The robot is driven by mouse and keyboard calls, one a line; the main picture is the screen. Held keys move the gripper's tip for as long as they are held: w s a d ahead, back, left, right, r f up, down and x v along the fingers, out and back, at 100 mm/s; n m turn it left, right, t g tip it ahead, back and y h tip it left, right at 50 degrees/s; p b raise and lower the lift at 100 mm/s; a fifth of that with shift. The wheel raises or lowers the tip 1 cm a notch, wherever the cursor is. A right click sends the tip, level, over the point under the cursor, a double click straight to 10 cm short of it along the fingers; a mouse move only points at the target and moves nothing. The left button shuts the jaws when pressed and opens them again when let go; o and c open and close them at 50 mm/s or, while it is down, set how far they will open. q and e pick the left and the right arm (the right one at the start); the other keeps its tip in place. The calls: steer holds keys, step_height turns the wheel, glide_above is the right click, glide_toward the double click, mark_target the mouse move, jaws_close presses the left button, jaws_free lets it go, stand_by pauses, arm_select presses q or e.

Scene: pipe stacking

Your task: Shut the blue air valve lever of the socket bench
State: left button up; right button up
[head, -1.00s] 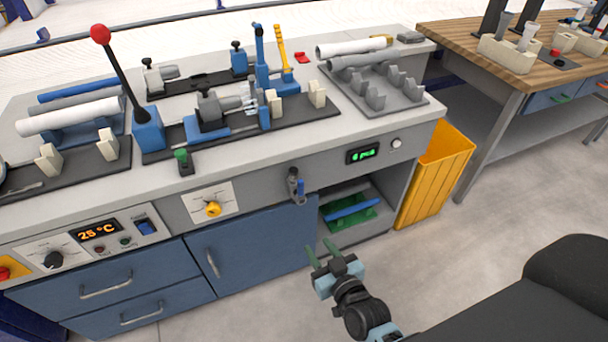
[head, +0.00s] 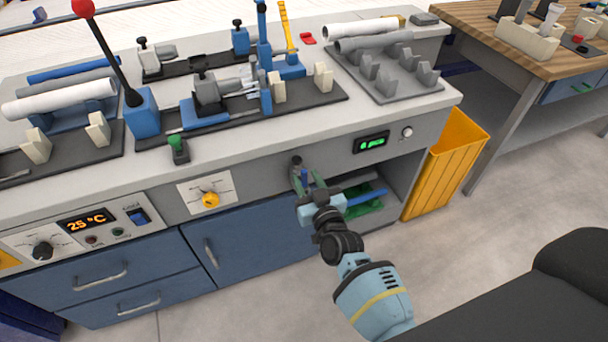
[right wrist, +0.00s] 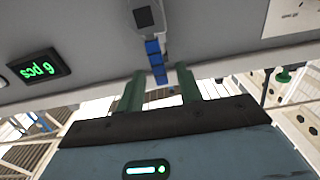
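The air valve (head: 297,163) is a small grey fitting on the front panel of the socket bench (head: 270,150). Its blue lever (head: 304,177) hangs downward, partly hidden by my gripper in the head view. In the right wrist view the blue lever (right wrist: 154,55) shows at the middle, its lower end in line with the gap between my fingertips. My right gripper (head: 308,179) is open, with green fingers apart on either side of the lever's end; I see no contact. The open fingers also show in the right wrist view (right wrist: 161,72). My left gripper is out of view.
A yellow knob (head: 210,199) sits left of the valve, and a lit green display (head: 371,142) right of it. Below is an open shelf with a green tray and blue pipe (head: 366,196). A yellow bin (head: 446,165) stands right of the bench.

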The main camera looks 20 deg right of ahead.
steer(key=shift+w, duration=1.25)
jaws_close()
